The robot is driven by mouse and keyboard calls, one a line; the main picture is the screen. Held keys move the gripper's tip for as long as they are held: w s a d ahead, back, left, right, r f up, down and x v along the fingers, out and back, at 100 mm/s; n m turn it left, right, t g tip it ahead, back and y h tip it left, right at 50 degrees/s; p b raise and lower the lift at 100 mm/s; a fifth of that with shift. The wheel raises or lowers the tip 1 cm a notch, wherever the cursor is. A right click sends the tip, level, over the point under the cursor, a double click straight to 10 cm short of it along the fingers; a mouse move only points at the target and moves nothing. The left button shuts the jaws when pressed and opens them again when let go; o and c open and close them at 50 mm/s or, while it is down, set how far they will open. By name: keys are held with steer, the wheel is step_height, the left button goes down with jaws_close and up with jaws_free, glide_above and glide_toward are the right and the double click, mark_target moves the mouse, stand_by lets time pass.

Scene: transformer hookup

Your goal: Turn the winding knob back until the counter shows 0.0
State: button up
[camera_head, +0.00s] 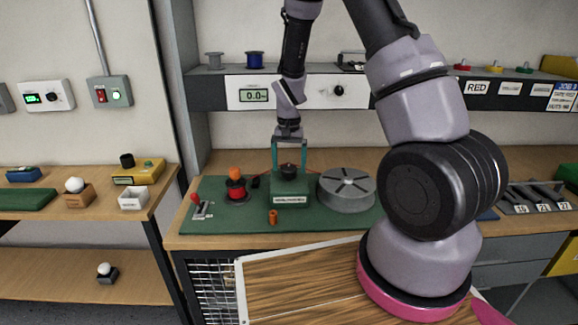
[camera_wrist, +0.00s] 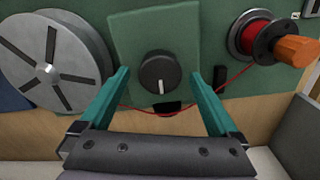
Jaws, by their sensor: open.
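The black winding knob (camera_wrist: 158,72) is on top of a green box (camera_wrist: 125,35) and carries a white pointer mark. It also shows in the head view (camera_head: 288,169). My gripper (camera_head: 289,172) is open above the box, one teal finger on each side of the knob. In the wrist view my gripper (camera_wrist: 160,80) shows a clear gap between each finger and the knob. A digital display (camera_head: 254,96) on the shelf panel appears to read 0.0; its small unit text is too small to read. The label on the box front (camera_head: 290,199) is unreadable.
A grey slotted disc (camera_head: 347,188) stands right of the box. A red wire spool (camera_head: 236,189) with an orange handle (camera_wrist: 298,51) stands left of it. A red wire (camera_wrist: 215,99) runs past the knob. An orange cylinder (camera_head: 273,217) stands in front on the green mat (camera_head: 225,224).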

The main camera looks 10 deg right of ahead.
step_height(320, 180, up, 10)
steer(key=shift+r, duration=0.2)
stand_by(0.3)
step_height(320, 180, up, 17)
steer(key=t+y, duration=0.2)
steer(key=t, duration=0.1)
glide_above(289, 167)
steer(key=s+d, duration=0.4)
steer(key=s, duration=0.4)
steer(key=s+d+r+t, duration=0.1)
steer(key=s+r+t, duration=0.1)
steer(key=s+r, duration=0.2)
steer(key=s+r+t, duration=0.2)
steer(key=s+r, duration=0.2)
steer(key=s, duration=0.6)
steer(key=shift+s+d+r+n, duration=0.15)
steer(key=shift+s+d+n, duration=0.15)
steer(key=shift+s+d, duration=0.05)
